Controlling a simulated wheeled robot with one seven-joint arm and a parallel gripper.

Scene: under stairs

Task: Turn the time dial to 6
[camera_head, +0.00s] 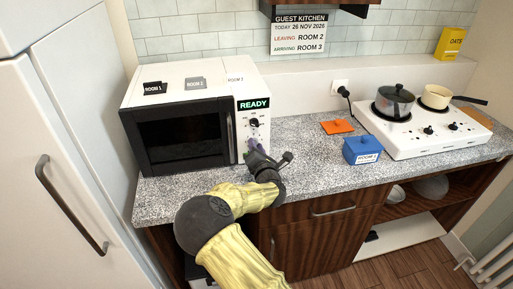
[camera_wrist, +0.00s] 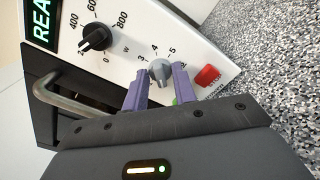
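The time dial (camera_wrist: 160,71) is a small grey knob on the white control panel of the microwave (camera_head: 185,130). The numbers 3, 4 and 5 show around its far side; other marks are hidden, and I cannot read its pointer. My gripper (camera_wrist: 160,79) has purple fingers, one on each side of the time dial, close against it. In the head view my gripper (camera_head: 251,145) is at the lower part of the panel and hides the dial. The display (camera_head: 254,104) reads READY.
A black power dial (camera_wrist: 95,38) marked in W is beside the time dial. A red button (camera_wrist: 207,76) lies near the right finger; a green patch is partly hidden by my gripper. The door handle (camera_wrist: 62,98) sticks out at the left. A blue box (camera_head: 362,151) stands on the counter.

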